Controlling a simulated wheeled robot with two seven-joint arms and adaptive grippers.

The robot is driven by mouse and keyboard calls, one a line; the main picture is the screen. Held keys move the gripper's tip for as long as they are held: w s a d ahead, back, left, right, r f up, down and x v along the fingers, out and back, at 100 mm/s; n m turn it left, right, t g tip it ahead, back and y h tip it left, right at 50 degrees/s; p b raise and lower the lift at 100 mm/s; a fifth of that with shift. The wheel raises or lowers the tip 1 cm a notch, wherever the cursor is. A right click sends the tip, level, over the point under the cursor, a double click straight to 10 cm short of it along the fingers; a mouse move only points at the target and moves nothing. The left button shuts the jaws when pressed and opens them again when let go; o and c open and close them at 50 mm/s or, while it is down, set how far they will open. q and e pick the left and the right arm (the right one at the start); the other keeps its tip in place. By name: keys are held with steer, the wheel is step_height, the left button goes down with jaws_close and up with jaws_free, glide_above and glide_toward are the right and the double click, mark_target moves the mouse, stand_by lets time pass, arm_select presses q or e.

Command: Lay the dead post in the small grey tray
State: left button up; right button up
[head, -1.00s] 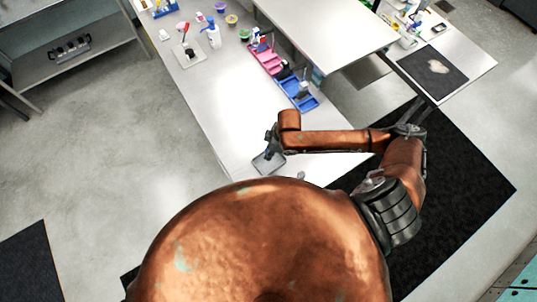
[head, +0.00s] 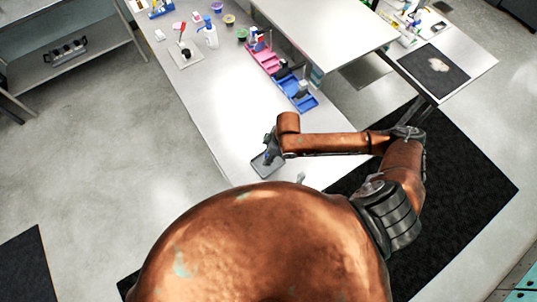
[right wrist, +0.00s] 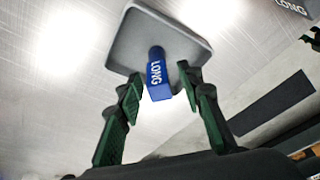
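The small grey tray (head: 262,172) lies near the front edge of the white table; it also shows in the right wrist view (right wrist: 190,42). A post with a blue block marked LONG and a dark rounded end (right wrist: 159,78) shows at the tray's near rim, its dark end over the tray floor. Whether it rests fully on the tray, I cannot tell. My right gripper (right wrist: 161,80) has its green-padded fingers apart on either side of the post, with a gap at the right finger. In the head view my right gripper (head: 270,152) is above the tray. My left gripper is out of view.
A pink bin (head: 264,60) and a blue bin (head: 302,101) with items stand along the table's right side. A white bottle (head: 211,37), small coloured cups and a white plate with an upright red-topped item stand farther back. The table's middle is clear.

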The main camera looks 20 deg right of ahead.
steer(key=v, duration=1.2)
